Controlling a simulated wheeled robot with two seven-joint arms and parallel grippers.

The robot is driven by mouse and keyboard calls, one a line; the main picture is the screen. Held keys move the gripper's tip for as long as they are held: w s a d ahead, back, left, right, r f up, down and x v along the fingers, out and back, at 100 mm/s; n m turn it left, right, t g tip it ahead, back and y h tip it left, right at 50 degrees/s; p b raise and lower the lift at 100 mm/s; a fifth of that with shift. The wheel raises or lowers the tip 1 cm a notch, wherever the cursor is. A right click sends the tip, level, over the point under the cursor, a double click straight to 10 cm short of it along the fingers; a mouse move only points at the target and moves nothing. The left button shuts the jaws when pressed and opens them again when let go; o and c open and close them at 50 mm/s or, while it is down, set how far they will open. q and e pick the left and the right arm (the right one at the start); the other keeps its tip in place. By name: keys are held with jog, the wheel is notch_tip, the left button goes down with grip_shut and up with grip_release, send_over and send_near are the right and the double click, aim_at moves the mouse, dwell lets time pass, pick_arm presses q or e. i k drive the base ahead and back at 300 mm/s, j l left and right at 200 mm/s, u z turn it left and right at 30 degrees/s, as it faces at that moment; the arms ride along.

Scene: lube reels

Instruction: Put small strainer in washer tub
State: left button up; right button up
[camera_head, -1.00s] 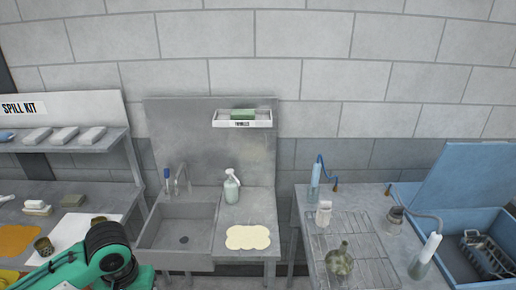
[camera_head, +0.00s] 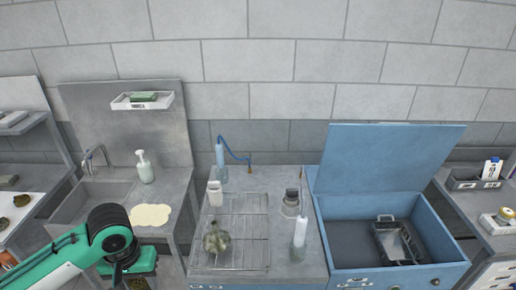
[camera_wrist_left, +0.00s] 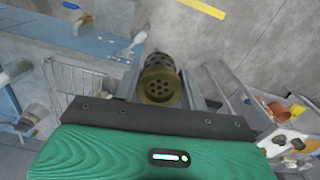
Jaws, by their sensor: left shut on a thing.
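The small strainer (camera_wrist_left: 158,82), a brass-coloured cylinder with holes in its end, sits between the fingers of my left gripper (camera_wrist_left: 160,75) in the left wrist view. The gripper is shut on it. In the head view my left arm reaches in at the bottom left, and the gripper (camera_head: 137,282) points down at the bottom edge, mostly cut off. The washer tub (camera_head: 436,240) is the blue box at the right, with its lid (camera_head: 388,160) raised. A dark wire basket (camera_head: 396,243) stands inside it. My right gripper is not in view.
Between my left gripper and the tub stands a grey bench with a wire rack (camera_head: 240,222), a glass flask (camera_head: 215,238), a white bottle (camera_head: 215,193) and a clear spout bottle (camera_head: 300,230). A sink (camera_head: 90,203) is at the left. The tub's left floor is clear.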

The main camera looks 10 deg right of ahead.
aim_at(356, 257)
jog(key=l, duration=0.7)
jog(key=k+l, duration=0.1)
jog(key=l, duration=0.6)
jog(key=k+l, duration=0.1)
jog(key=l, duration=0.6)
jog(key=i+l, duration=0.15)
jog(key=l, duration=0.15)
jog(key=i+l, duration=0.1)
jog(key=l, duration=0.25)
jog(key=i+l, duration=0.15)
jog(key=l, duration=0.15)
jog(key=i+l, duration=0.1)
jog(key=l, duration=0.2)
jog(key=i+l, duration=0.15)
jog(key=i, duration=0.25)
